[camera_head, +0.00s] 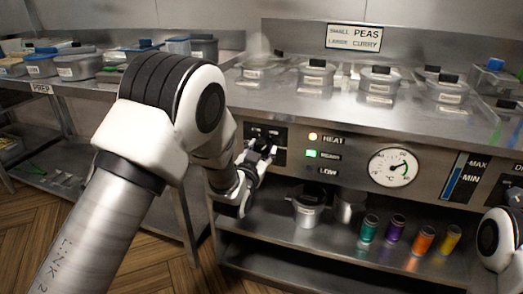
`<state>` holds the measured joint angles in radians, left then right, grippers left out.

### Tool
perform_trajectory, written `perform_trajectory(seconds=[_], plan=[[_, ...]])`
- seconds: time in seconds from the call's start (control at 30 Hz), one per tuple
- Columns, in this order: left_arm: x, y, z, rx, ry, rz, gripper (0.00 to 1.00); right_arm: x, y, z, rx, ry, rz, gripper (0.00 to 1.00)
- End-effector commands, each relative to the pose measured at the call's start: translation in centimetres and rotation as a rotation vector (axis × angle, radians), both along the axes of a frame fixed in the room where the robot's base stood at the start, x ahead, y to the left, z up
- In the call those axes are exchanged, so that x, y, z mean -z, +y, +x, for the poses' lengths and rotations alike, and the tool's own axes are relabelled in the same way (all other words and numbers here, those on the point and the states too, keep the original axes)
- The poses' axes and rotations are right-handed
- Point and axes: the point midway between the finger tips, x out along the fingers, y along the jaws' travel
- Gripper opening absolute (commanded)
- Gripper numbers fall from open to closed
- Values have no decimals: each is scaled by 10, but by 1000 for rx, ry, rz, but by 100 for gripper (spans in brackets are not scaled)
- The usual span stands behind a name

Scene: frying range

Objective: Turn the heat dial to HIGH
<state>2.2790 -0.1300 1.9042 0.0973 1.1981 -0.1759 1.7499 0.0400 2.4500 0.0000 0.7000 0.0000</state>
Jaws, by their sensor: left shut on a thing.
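The control panel (297,139) is on the front of the steel range. A dark plate at its left carries the heat dial, which is mostly hidden behind my left gripper (262,150). My left gripper is at this plate, shut on the dial. The dial's pointer and setting cannot be made out. Beside it, an amber lamp (313,136) is lit at HEAT and a green lamp (311,153) is lit at the label below. The lamp at LOW is dark. Part of my right arm shows at the right edge; its gripper's state is unclear.
A round temperature gauge (392,167) and a MAX/MIN level strip (455,178) are right of the lamps. Lidded containers stand on the range top. The shelf below holds a metal pot (307,211) and several coloured shakers. A prep table (85,84) stands at left.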

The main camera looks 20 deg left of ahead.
Motion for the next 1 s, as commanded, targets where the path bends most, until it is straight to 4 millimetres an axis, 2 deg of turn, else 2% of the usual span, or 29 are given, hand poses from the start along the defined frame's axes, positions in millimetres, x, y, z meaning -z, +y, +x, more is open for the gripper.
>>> perform_trajectory(seconds=[0.7, 1.0], plan=[[0, 0, 0, 0, -23, 641, 14, 0, 0, 0, 0, 0, 0, 66], [0, 0, 0, 0, -30, 821, 14, 0, 0, 0, 0, 0, 0, 66]])
